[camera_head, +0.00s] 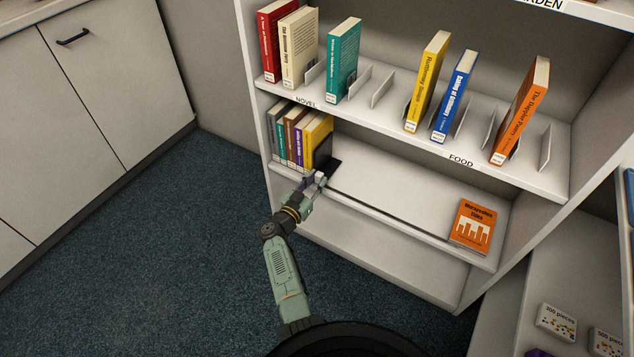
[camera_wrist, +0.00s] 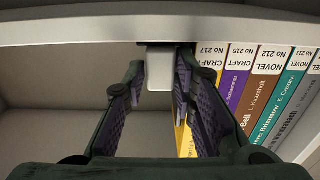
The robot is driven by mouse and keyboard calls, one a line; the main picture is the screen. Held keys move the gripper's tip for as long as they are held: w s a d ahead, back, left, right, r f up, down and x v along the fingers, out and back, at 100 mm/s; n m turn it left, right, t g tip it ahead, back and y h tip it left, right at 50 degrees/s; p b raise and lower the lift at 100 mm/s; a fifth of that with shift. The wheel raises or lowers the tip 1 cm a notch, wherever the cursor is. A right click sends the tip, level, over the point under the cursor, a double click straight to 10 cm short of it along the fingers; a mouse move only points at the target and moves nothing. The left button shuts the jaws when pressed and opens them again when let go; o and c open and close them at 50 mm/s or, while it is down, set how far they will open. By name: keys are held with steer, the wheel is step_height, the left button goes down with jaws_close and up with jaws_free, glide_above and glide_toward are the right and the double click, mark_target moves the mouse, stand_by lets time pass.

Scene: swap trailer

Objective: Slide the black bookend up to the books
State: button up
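The black bookend (camera_head: 323,153) stands at the right end of a book row on the middle shelf, beside a yellow book (camera_head: 311,137). Its dark base plate lies toward the shelf's front edge. Any gap between bookend and yellow book is too small to tell. My gripper (camera_head: 318,183) is at the shelf's front edge, just in front of the bookend. In the wrist view, my gripper's fingers (camera_wrist: 160,75) are apart, with a pale block (camera_wrist: 160,70) between their tips. A slim gap shows on the left; contact on the right is unclear.
Several books (camera_wrist: 265,85) stand left of the bookend. The middle shelf (camera_head: 400,190) is bare to the right, up to an orange book (camera_head: 473,226) lying at the far end. The upper shelf (camera_head: 385,110) overhangs with books and dividers. A cabinet (camera_head: 90,90) stands at left.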

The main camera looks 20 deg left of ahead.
steer(key=o, duration=0.3)
steer(key=shift+s, duration=0.1)
steer(key=v, duration=1.2)
